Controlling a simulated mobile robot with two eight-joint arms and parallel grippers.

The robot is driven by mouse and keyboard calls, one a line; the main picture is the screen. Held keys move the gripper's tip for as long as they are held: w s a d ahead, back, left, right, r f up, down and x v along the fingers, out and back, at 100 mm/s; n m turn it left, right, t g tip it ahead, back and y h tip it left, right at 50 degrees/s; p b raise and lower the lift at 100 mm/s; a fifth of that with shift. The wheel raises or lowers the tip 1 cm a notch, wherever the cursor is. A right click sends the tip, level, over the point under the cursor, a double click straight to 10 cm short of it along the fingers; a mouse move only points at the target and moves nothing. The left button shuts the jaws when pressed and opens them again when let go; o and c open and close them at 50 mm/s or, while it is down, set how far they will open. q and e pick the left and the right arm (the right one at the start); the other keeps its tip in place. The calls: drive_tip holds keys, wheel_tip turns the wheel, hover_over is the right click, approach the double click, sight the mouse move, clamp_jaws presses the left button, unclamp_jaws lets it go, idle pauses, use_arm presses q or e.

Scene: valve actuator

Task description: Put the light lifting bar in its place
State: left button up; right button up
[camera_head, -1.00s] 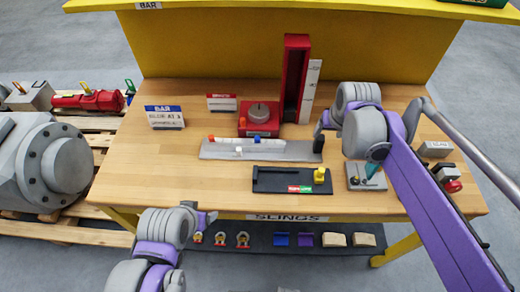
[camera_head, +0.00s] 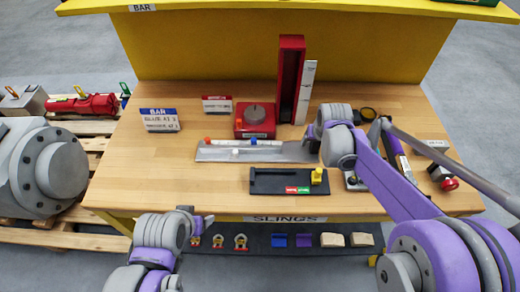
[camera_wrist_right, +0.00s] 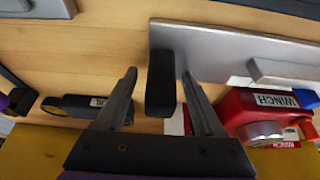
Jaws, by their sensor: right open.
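A light grey lifting bar (camera_head: 275,144) with orange and blue pieces on it lies along a grey metal plate (camera_head: 205,156) on the bench. Part of the bar also shows in the right wrist view (camera_wrist_right: 288,74). A black block (camera_wrist_right: 160,85) stands at the plate's end, between the tips of my open right gripper (camera_wrist_right: 158,76) in that view. I cannot tell whether the fingers touch it. In the head view my right wrist hides the block and most of the right gripper (camera_head: 314,140). My left gripper (camera_head: 205,222) is low at the bench's front edge, its jaws unclear.
Behind the plate are a red winch box (camera_head: 254,122), a red upright channel (camera_head: 290,78) and a BAR card (camera_head: 160,120). A black tray (camera_head: 262,187) with a yellow piece lies in front. The bench's left front (camera_head: 150,180) is clear.

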clamp_jaws()
idle(0.3)
drive_tip(key=shift+r, duration=0.1)
idle(1.0)
